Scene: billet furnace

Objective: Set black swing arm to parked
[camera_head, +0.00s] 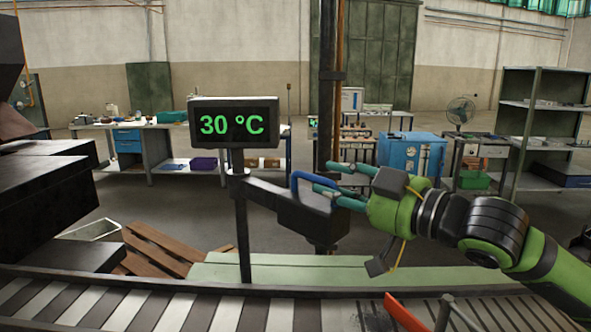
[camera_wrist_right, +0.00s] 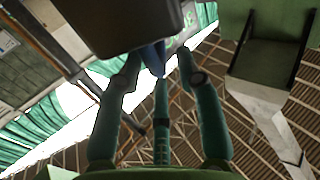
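The black swing arm (camera_head: 262,190) reaches right from a dark post (camera_head: 241,235), level and ending in a thick black block. A blue loop handle (camera_head: 310,177) is on the block's top. My right gripper (camera_head: 330,183) is at this handle, its teal fingers pointing left. In the right wrist view, the fingers of the gripper (camera_wrist_right: 157,68) are spread apart. The tip of the blue handle (camera_wrist_right: 153,57) shows between them, under the block's dark underside (camera_wrist_right: 120,22). Whether a finger touches the handle, I cannot tell. My left gripper is not in view.
A display (camera_head: 233,122) reading 30 °C stands above the post. A roller conveyor (camera_head: 200,310) runs along the front, with a red lever (camera_head: 405,313) on it. Dark furnace parts (camera_head: 45,195) stand at left. Workbenches and a blue cabinet (camera_head: 410,153) are farther back.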

